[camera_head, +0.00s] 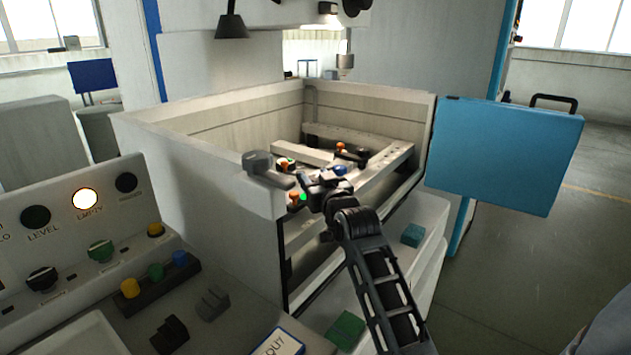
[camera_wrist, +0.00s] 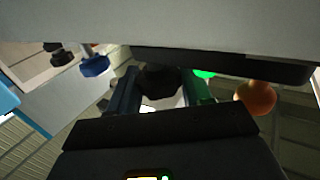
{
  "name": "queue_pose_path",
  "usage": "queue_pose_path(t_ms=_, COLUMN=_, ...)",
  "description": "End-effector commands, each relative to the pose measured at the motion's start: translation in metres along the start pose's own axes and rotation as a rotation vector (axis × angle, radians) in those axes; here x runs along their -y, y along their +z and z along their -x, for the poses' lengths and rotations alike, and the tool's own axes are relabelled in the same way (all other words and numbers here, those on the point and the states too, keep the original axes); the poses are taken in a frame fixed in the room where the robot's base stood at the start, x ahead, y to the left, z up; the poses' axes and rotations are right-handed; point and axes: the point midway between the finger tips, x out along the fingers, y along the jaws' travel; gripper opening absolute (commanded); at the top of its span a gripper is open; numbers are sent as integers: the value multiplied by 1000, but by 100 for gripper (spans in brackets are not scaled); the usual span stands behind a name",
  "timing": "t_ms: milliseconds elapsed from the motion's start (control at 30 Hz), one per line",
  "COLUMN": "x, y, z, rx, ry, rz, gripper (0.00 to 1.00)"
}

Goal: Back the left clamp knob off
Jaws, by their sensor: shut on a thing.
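In the wrist view a dark, faceted knob (camera_wrist: 160,80) sits between the two fingers of my gripper (camera_wrist: 160,92), which is shut on it. I take it as the left clamp knob. In the head view my gripper (camera_head: 316,189) reaches over the front of the open machine tank, and the held knob is hidden behind it. An orange knob (camera_head: 294,198) is just left of my gripper; an orange knob also shows in the wrist view (camera_wrist: 256,98). A blue knob (camera_head: 340,170) is just beyond my gripper, and a blue knob shows in the wrist view (camera_wrist: 95,66).
The tank wall (camera_head: 185,140) rises at the left, with a grey handle (camera_head: 262,166) on its corner. Two more orange knobs (camera_head: 340,147) (camera_head: 287,164) stand inside. A blue panel (camera_head: 505,155) is at the right. A control console (camera_head: 65,240) stands at the left front.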

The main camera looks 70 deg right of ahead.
Motion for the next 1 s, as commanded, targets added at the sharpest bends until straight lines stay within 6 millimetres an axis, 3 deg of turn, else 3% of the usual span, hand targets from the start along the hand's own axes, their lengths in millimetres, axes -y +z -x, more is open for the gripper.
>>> queue_pose_path(t_ms=667, x=-1, y=4, z=0, rx=-5, ry=-293, rz=1, gripper=18)
queue_pose_path(t_ms=1000, x=-2, y=5, z=-1, rx=-7, ry=-566, rz=1, gripper=18)
